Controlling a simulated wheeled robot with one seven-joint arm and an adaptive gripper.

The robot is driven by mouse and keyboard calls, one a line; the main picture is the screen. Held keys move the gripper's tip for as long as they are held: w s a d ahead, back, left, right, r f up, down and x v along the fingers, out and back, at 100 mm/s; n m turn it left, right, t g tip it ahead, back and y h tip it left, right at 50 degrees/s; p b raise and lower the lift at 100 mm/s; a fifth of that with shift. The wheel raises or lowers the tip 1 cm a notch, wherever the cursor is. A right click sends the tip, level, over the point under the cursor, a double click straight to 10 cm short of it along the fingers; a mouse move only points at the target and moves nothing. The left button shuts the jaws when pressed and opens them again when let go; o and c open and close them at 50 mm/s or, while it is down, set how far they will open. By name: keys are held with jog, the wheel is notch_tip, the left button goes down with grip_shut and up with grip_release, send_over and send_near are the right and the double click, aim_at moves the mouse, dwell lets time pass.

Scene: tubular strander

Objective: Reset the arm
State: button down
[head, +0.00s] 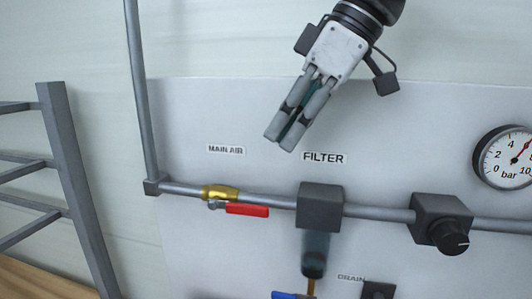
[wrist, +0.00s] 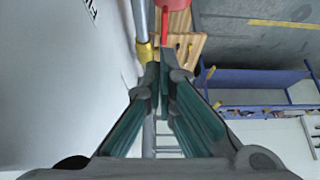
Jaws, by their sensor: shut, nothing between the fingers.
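My gripper (head: 286,138) hangs at the top middle of the head view, in front of the pale panel (head: 400,120) and just above the FILTER label (head: 324,158). Its fingers point down and left and are shut with nothing between them. In the wrist view the fingertips (wrist: 158,70) come together at the middle. The fingers appear apart from the pipe, valve and filter below them. The filter block (head: 320,208) sits on the pipe, with a dark bowl (head: 314,255) under it.
A yellow valve body (head: 220,192) with a red handle (head: 247,210) lies along the pipe (head: 380,213). A regulator knob (head: 449,238) and a gauge (head: 506,158) are at right. A grey frame (head: 65,165) stands at left. A blue shelf (wrist: 260,88) shows in the wrist view.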

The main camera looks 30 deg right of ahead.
jog(key=shift+s+d+v, duration=0.1)
jog(key=shift+v, duration=0.7)
jog(key=shift+s+d+v, duration=0.15)
jog(key=shift+v, duration=0.6)
jog(key=shift+f, duration=0.2)
jog(key=s+a+f+m+h, duration=0.1)
jog(key=a+f+m, duration=0.1)
jog(key=f, duration=0.4)
jog(key=s+a+f+m+h, duration=0.1)
jog(key=a+f+m+h, duration=0.1)
jog(key=f+m, duration=0.2)
jog(key=s+a+f+m+t+h, duration=0.1)
jog(key=a+f+m, duration=0.1)
jog(key=f, duration=0.8)
jog(key=shift+s+a+f+m, duration=0.2)
jog(key=shift+s+a+m, duration=0.15)
jog(key=shift+m, duration=0.15)
